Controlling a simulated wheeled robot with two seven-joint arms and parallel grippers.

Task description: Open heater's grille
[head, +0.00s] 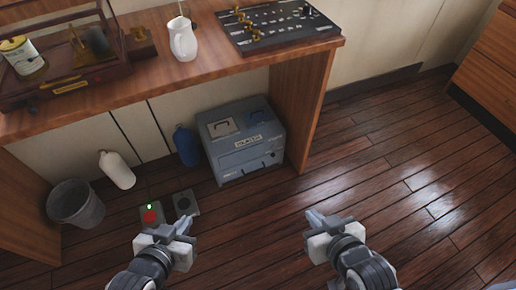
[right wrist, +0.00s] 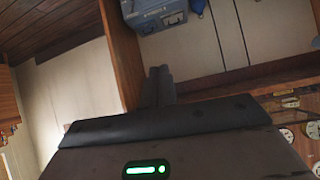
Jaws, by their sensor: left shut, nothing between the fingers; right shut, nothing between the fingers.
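A grey-blue box (head: 243,145) stands on the floor under the desk, with a dark front panel, a label and handle-like parts on top. It may be the heater, but I cannot tell for certain, and no open grille shows on it. It also shows at the top of the right wrist view (right wrist: 154,14), upside down. My left gripper (head: 186,225) is shut and empty, in front of the floor pads and apart from the box. My right gripper (head: 311,217) is shut and empty, right of the box and apart from it. Its fingers also show in the right wrist view (right wrist: 160,86).
The wooden desk (head: 190,75) overhangs the box; its side panel (head: 303,105) stands right of it. A blue bottle (head: 186,146), white bottle (head: 117,170), bin (head: 76,204) and two floor pads, red (head: 151,214) and black (head: 184,203), lie left. Floor at right is clear.

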